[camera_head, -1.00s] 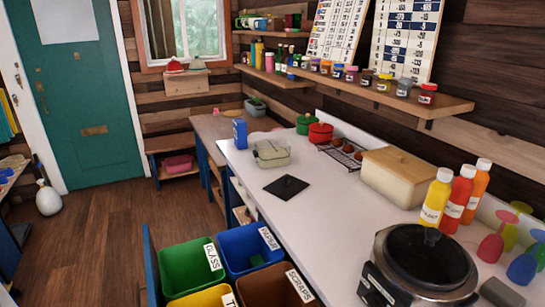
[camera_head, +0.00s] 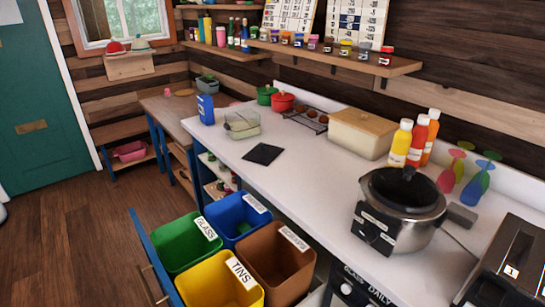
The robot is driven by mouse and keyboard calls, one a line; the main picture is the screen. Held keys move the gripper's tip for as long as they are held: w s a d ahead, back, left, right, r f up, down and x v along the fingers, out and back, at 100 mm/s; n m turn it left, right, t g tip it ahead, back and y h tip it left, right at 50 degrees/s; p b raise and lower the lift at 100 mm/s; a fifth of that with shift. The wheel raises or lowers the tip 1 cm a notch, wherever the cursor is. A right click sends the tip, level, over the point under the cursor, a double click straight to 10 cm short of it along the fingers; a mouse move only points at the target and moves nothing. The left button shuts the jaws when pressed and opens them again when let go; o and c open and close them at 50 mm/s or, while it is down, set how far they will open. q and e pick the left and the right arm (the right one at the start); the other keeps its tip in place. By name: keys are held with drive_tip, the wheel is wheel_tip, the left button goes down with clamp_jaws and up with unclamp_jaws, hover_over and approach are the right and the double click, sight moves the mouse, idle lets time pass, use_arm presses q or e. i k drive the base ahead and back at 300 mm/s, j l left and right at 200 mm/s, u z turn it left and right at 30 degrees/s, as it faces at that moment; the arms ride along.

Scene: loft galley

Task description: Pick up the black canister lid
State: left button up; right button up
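A flat black square piece, which looks like the black canister lid (camera_head: 263,154), lies on the white counter (camera_head: 225,150). It is near the counter's front edge, in front of a clear rectangular container (camera_head: 242,125). A cream box with a wooden lid (camera_head: 361,134) stands farther right and back. Nothing rests on the black lid, and the counter around it is clear. Neither of my grippers shows in the head view.
A slow cooker (camera_head: 402,209) stands at the front right of the counter, with bottles (camera_head: 401,145) behind it. A black appliance (camera_head: 505,268) is at the lower right. A pulled-out drawer with green, blue, yellow (camera_head: 222,282) and brown bins juts out below the counter.

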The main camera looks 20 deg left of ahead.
sight(263, 153)
drive_tip(key=j+z, duration=0.2)
drive_tip(key=j, duration=0.2)
drive_tip(key=k+j+z, duration=0.2)
drive_tip(key=j, duration=0.2)
drive_tip(key=j+z, duration=0.2)
drive_tip(key=j, duration=0.2)
drive_tip(key=j+z, duration=0.15)
drive_tip(key=j, duration=0.2)
drive_tip(key=j+z, duration=0.15)
drive_tip(key=j, duration=0.3)
drive_tip(key=j+z, duration=0.2)
drive_tip(key=j, duration=0.25)
drive_tip(key=j+z, duration=0.15)
drive_tip(key=j, duration=0.3)
drive_tip(key=k+j+z, duration=0.2)
drive_tip(key=j, duration=0.2)
drive_tip(key=j+z, duration=0.15)
drive_tip(key=j, duration=0.3)
drive_tip(key=k+j+z, duration=0.2)
drive_tip(key=j, duration=0.2)
drive_tip(key=k+j+z, duration=0.15)
drive_tip(key=j, duration=0.25)
